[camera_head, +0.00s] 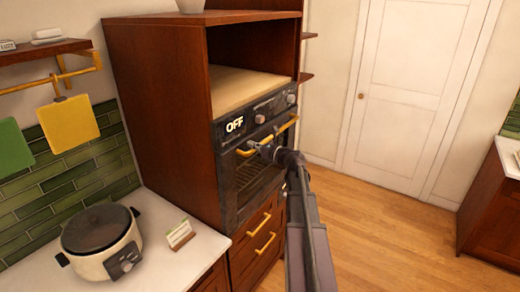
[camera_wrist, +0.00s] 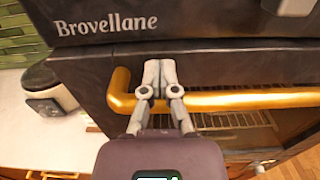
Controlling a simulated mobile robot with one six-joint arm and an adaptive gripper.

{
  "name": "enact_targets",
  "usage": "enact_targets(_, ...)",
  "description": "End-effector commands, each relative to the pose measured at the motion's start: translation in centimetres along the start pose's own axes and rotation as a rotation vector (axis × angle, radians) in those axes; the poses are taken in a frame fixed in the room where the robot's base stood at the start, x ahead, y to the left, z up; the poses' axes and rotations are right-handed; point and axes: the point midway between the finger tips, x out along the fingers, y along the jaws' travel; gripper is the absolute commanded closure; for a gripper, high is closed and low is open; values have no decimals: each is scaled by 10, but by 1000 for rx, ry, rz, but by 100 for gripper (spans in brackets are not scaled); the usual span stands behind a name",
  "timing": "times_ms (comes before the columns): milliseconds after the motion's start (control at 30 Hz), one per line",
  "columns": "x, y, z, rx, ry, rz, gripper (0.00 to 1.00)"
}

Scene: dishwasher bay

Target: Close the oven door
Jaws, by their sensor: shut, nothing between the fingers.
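The oven (camera_head: 258,135) is black and built into a tall wooden cabinet; its panel shows "OFF". Its door (camera_head: 252,172) has a glass window with racks behind it and looks flush, or nearly so, with the oven front. A yellow bar handle (camera_head: 283,127) runs across the door top and also shows in the wrist view (camera_wrist: 245,99). My gripper (camera_head: 262,146) is at the door's handle, near its left end. In the wrist view my gripper (camera_wrist: 159,70) has its fingers together, empty, in front of or over the bar; I cannot tell whether they touch the door.
A cooker (camera_head: 103,240) and a small card (camera_head: 180,234) stand on the white counter at the left. Drawers with yellow handles (camera_head: 264,243) lie below the oven. Wooden floor (camera_head: 390,235) is free to the right, before a white door (camera_head: 408,85).

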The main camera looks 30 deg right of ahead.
Motion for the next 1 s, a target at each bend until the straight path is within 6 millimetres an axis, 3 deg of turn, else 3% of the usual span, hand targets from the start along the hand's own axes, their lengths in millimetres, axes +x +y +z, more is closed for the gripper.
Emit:
enact_targets(200, 14, 0, 0, 0, 0, 1, 100)
enact_targets(667, 18, -1, 0, 0, 0, 0, 100)
enact_targets(1000, 47, -1, 1, 0, -1, -1, 100)
